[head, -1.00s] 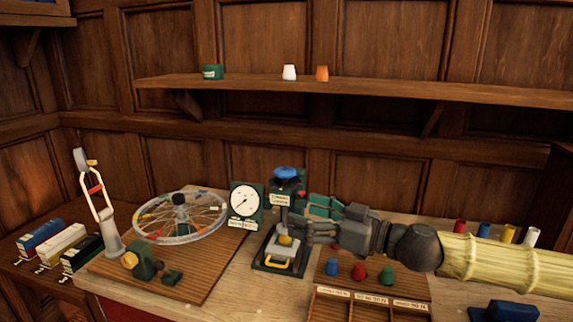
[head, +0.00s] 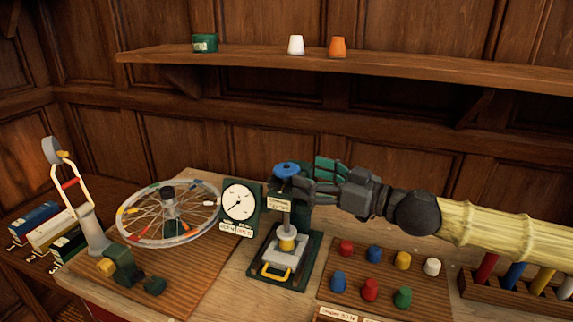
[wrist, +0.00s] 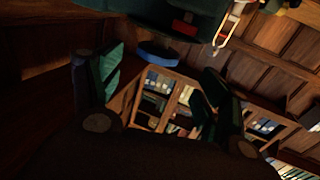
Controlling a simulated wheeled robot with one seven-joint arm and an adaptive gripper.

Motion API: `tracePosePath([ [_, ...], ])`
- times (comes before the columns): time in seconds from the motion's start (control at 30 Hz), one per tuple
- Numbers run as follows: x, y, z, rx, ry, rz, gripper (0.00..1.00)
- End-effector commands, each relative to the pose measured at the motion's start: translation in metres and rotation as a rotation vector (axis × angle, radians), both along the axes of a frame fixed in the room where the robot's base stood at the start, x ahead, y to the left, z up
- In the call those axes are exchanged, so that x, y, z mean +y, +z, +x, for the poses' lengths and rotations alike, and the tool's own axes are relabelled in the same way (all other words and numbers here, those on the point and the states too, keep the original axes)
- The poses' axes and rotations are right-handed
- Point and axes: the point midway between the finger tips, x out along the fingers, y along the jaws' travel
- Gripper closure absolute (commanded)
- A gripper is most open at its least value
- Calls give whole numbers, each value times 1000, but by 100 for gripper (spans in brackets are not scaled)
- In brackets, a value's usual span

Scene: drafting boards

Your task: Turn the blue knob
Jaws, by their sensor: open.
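The blue knob (head: 286,169) is a round wheel on top of a small dark green press (head: 279,205) standing on the bench. In the wrist view the knob (wrist: 157,55) shows as a blue disc beyond and between the two fingers. My gripper (head: 306,180) comes in from the right at about the knob's height. Its fingers are apart with nothing between them, and one dark finger reaches close to the press's column. In the wrist view my gripper (wrist: 160,75) is dark. I cannot tell whether any finger touches the knob or press.
A dial gauge (head: 239,203) stands just left of the press, and a spoked wheel (head: 169,214) lies further left. A board (head: 349,296) with several coloured pegs is in front of my arm. A wall shelf (head: 400,68) runs above. Open air surrounds the knob's top.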

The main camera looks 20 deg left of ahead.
Motion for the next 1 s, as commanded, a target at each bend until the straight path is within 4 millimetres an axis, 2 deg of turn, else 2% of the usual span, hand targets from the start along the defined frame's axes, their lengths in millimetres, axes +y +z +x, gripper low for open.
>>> tracePosePath([
  [0.5,56,-1,20,5,-2,0,23],
  [0.73,67,-2,23,3,-3,0,23],
  [1.0,67,-2,23,3,-3,0,23],
])
